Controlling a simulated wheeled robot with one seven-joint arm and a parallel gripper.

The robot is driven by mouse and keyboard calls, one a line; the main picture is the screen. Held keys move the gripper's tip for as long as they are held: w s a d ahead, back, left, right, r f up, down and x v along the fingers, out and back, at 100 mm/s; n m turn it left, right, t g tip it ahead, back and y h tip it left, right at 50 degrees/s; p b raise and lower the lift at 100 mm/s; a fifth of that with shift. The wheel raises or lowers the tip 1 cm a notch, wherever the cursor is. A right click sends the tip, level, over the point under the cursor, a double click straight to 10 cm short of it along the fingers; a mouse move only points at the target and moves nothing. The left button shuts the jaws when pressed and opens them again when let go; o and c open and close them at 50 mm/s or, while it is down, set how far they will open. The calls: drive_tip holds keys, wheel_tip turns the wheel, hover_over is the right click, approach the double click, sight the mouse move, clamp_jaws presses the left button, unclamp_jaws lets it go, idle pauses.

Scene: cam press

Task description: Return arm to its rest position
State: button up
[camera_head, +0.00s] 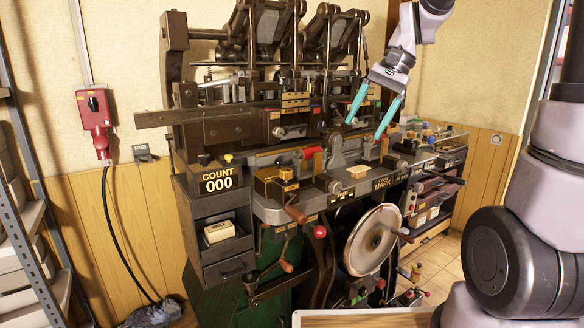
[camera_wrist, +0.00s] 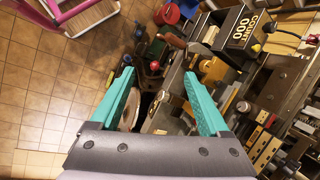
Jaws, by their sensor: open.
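My gripper (camera_head: 370,118) is in front of the upper right part of the cam press (camera_head: 225,131) in the head view. Its two teal fingers point down and are spread apart, with nothing between them. In the wrist view my gripper (camera_wrist: 158,95) is also open and empty, and the machine's front lies beyond the fingers. In the head view, my arm comes in from the top right. I cannot tell whether a fingertip touches the machine.
A counter box reading 000 (camera_head: 217,181) is on the machine's left. A large handwheel (camera_head: 372,241) and red-knobbed levers stick out in front. A red switch box (camera_head: 95,117) hangs on the wall. Shelving (camera_head: 30,215) stands at far left. Tiled floor (camera_wrist: 50,100) is open in the wrist view.

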drive_tip(key=s+d+r+n+t+h, duration=0.1)
drive_tip(key=s+d+r+t, duration=0.1)
drive_tip(key=s, duration=0.4)
drive_tip(key=s+d+r+n+t+h, duration=0.1)
drive_tip(key=s+d+r+t, duration=0.1)
drive_tip(key=s+d+t, duration=0.3)
drive_tip(key=shift+s+d+r+h, duration=0.3)
drive_tip(key=shift+s+d+h, duration=0.1)
drive_tip(key=shift+s, duration=0.25)
